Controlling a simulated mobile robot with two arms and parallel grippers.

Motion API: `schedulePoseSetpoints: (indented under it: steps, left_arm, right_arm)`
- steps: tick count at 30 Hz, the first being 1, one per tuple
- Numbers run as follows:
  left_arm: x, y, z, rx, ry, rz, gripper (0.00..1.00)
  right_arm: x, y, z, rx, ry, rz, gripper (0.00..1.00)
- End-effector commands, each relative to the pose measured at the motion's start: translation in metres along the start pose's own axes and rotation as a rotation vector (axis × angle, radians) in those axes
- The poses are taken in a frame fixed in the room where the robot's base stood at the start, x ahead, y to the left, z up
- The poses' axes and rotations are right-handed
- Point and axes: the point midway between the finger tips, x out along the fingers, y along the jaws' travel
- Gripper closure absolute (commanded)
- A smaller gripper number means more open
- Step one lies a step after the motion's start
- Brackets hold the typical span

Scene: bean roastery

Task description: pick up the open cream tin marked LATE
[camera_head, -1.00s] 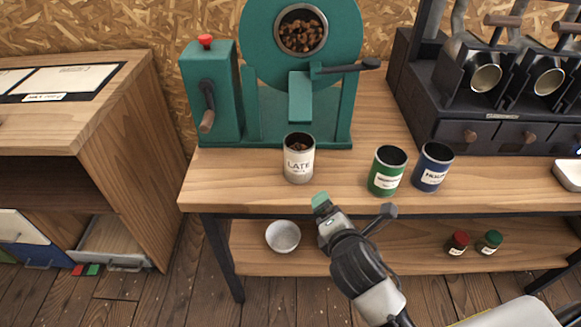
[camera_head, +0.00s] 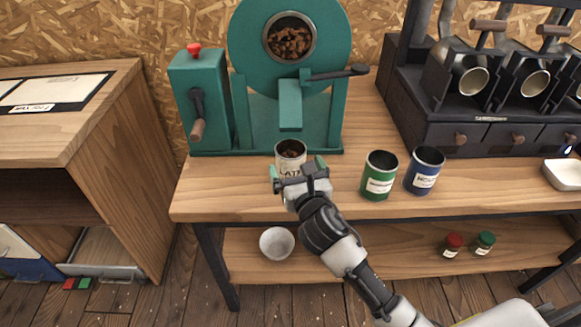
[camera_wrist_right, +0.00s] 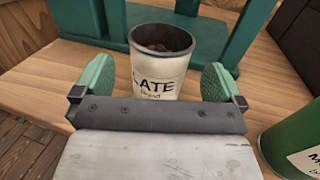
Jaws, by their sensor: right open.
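The open cream tin marked LATE (camera_head: 290,158) stands upright on the wooden bench in front of the teal roaster, with brown beans inside. In the right wrist view the tin (camera_wrist_right: 160,72) sits centrally between and just beyond my fingertips, with gaps on both sides. My right gripper (camera_head: 298,171) is open at the near side of the tin and covers its lower part in the head view. Its green finger pads also show in the right wrist view (camera_wrist_right: 158,82). My left gripper is not in view.
A green tin (camera_head: 379,176) and a blue tin (camera_head: 424,171) stand right of the cream tin. The teal roaster (camera_head: 291,113) is close behind it. A white bowl (camera_head: 277,243) and two small jars, red-lidded (camera_head: 452,245) and green-lidded (camera_head: 484,243), sit on the lower shelf.

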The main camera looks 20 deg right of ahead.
Motion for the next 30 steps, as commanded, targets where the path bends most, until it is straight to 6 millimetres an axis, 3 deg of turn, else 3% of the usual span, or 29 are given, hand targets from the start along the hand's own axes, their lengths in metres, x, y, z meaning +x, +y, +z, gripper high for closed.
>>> schedulePoseSetpoints:
  steps: [10, 19, 30]
  left_arm:
    - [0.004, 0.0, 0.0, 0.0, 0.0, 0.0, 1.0]
    - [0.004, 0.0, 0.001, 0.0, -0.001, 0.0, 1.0]
    - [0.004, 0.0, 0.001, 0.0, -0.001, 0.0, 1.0]
  right_arm:
    - [0.045, -0.001, -0.008, 0.001, 0.001, -0.001, 0.0]
    - [0.051, 0.0, -0.009, 0.001, 0.002, 0.0, 0.0]
    - [0.051, 0.0, -0.009, 0.001, 0.002, 0.0, 0.54]
